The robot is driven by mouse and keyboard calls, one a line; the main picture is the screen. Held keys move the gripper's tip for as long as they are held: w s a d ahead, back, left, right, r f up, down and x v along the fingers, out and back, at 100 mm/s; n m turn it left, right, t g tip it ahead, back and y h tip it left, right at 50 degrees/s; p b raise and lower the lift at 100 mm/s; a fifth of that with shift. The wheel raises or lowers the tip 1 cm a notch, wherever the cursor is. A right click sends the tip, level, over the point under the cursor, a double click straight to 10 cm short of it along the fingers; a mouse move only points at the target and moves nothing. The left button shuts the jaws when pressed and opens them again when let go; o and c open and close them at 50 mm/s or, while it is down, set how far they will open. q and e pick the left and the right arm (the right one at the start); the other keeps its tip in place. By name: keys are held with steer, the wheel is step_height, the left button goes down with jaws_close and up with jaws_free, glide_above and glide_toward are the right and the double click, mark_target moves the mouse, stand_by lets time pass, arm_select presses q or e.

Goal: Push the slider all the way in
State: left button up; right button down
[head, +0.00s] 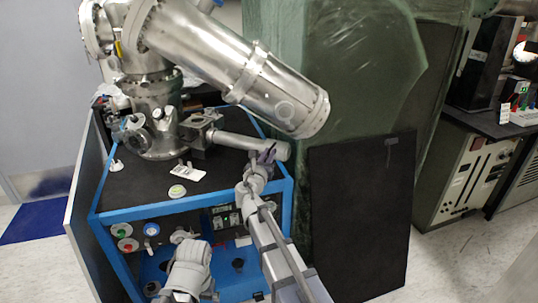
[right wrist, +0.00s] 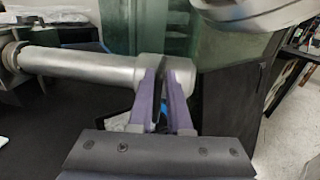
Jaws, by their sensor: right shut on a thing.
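The slider is a horizontal grey metal cylinder (head: 235,142) sticking out to the right from a block on the vacuum chamber. In the right wrist view the slider (right wrist: 85,65) runs in from the left, with a thicker end knob at the fingertips. My right gripper (head: 269,154) is at this outer end. Its purple fingers (right wrist: 166,75) are nearly together and shut on the knob; the exact contact is partly hidden by the fingers. A stretch of bare tube lies between the knob and the block (head: 200,128).
A large steel chamber tube (head: 245,75) hangs above the slider. The blue-framed cart (head: 150,208) has a black top with small items. A black panel (head: 360,215) and a green covered structure (head: 330,60) stand close on the right.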

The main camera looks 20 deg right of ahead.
steer(key=shift+w+a, duration=0.1)
steer(key=shift+a, duration=0.05)
steer(key=w+a, duration=1.3)
steer(key=a, duration=0.3)
steer(key=c, duration=0.9)
jaws_free()
steer(key=shift+s, duration=0.15)
